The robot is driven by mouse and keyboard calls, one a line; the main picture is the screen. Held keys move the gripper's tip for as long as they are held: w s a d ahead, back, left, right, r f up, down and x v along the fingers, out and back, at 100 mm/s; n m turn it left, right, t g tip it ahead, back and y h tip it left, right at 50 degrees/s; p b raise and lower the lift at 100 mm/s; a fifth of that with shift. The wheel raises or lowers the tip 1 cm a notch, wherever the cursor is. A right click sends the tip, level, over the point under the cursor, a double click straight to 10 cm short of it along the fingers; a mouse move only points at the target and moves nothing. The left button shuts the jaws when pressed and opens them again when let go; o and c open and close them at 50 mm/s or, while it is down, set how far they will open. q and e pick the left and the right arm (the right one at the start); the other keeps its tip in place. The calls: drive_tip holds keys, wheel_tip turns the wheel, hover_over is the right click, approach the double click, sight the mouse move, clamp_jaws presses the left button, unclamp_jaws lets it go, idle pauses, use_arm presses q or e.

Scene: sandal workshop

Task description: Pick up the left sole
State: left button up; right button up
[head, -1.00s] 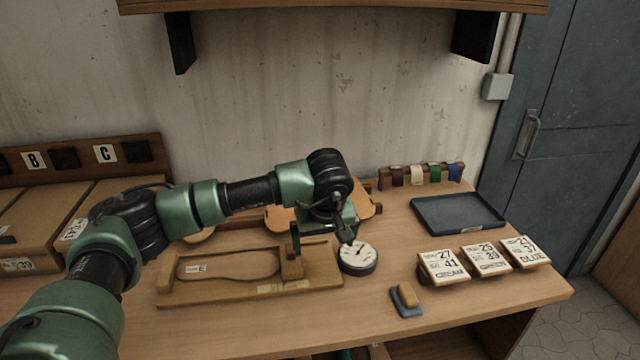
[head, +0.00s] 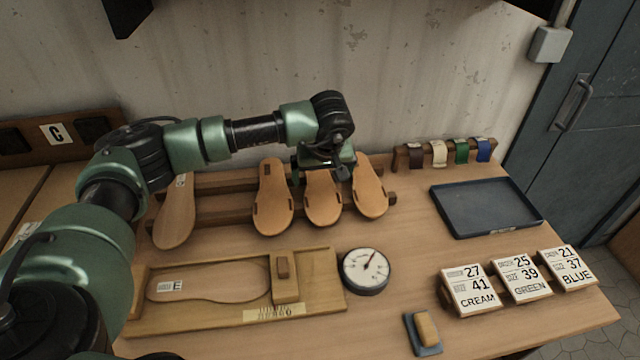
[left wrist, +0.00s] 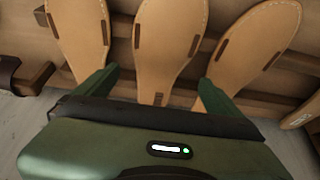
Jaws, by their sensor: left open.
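Several tan soles lean on a wooden rack (head: 225,185): one at the far left (head: 175,212), then three grouped, left (head: 273,200), middle (head: 322,204) and right (head: 370,190). My left gripper (head: 325,168) is at the upper end of the middle one of the three. In the left wrist view my gripper (left wrist: 155,92) is open, its green fingers on either side of that middle sole (left wrist: 165,40). Neighbouring soles lie close outside each finger. Contact cannot be told. The fingertips are partly hidden in the head view. My right gripper is not in view.
A wooden jig (head: 325,290) with a foot-shaped inset marked E lies in front of the rack, beside a round dial gauge (head: 367,270). A dark tray (head: 487,232), number cards (head: 522,279), coloured strap rolls (head: 438,153) and a small block (head: 426,328) are to the right.

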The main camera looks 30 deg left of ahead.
sight(320, 185)
use_arm(q)
drive_tip(key=p+x, duration=0.1)
drive_tip(key=x, duration=0.3)
drive_tip(key=shift+w+r, duration=0.15)
drive_tip(key=shift+w, duration=0.05)
drive_tip(key=shift+w+f, duration=0.1)
drive_tip(key=shift+f, duration=0.2)
drive_tip(key=c, duration=1.5)
drive_tip(key=shift+c, duration=0.2)
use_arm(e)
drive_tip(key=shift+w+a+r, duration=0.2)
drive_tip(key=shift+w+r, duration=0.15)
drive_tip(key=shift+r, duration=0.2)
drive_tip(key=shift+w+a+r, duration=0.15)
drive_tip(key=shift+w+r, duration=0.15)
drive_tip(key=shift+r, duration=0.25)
use_arm(q)
drive_tip(key=shift+r, duration=0.1)
